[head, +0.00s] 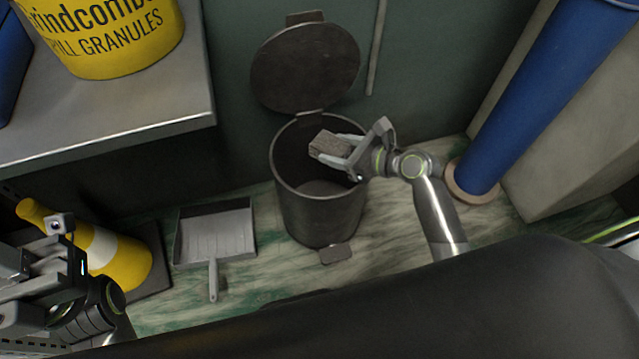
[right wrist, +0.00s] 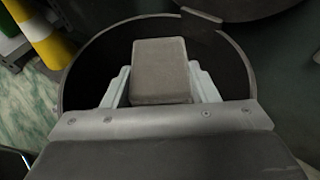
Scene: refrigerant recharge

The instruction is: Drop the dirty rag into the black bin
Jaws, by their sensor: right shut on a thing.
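The black bin (head: 318,213) stands on the floor with its round lid (head: 305,66) tipped up and back. My right gripper (head: 338,148) is over the bin's mouth, shut on the dirty rag (head: 328,146), a grey-brown block-like bundle. In the right wrist view the rag (right wrist: 160,70) sits between the two pale fingers, with the bin's rim (right wrist: 75,60) curving around it. I see no other rag in the bin's visible inside. My left gripper is at the lower left (head: 25,270), well away from the bin; its fingers are not clearly seen.
A grey dustpan (head: 215,235) lies left of the bin. A yellow and white cone (head: 115,255) lies beyond it. A steel bench (head: 120,110) carries a yellow granules tub (head: 105,40). A blue pipe (head: 540,90) rises at the right.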

